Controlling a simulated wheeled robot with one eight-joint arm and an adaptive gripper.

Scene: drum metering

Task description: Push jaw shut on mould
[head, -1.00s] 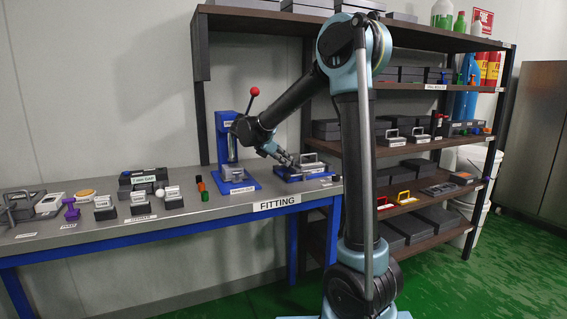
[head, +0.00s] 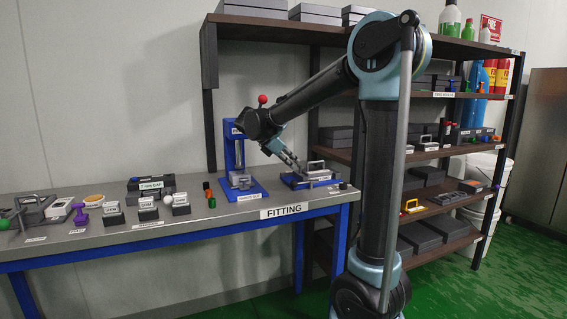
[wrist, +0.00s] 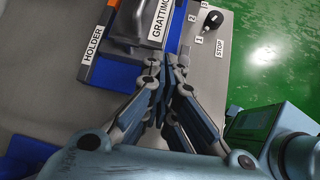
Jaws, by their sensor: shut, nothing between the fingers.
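The blue holder (wrist: 105,72) lies on the bench, with a grey, handled block (wrist: 125,22), apparently the mould, in it. In the head view the block (head: 316,172) sits on the blue base (head: 293,184) at the bench's right end. A white label on it, partly cut off, starts "GRATTIMO". I cannot clearly tell the jaw from the block, or whether a gap is left between them. My gripper (wrist: 165,64) is shut and empty, its tips at the holder's near edge in the wrist view; contact is unclear.
A blue press (head: 238,165) with a red-knobbed lever stands left of the holder. A black knob (wrist: 212,18) lies right of the holder, near labels 1, 2, 3 and STOP. Small blocks (head: 147,210) stand farther left. A loaded shelf (head: 440,150) rises behind my arm.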

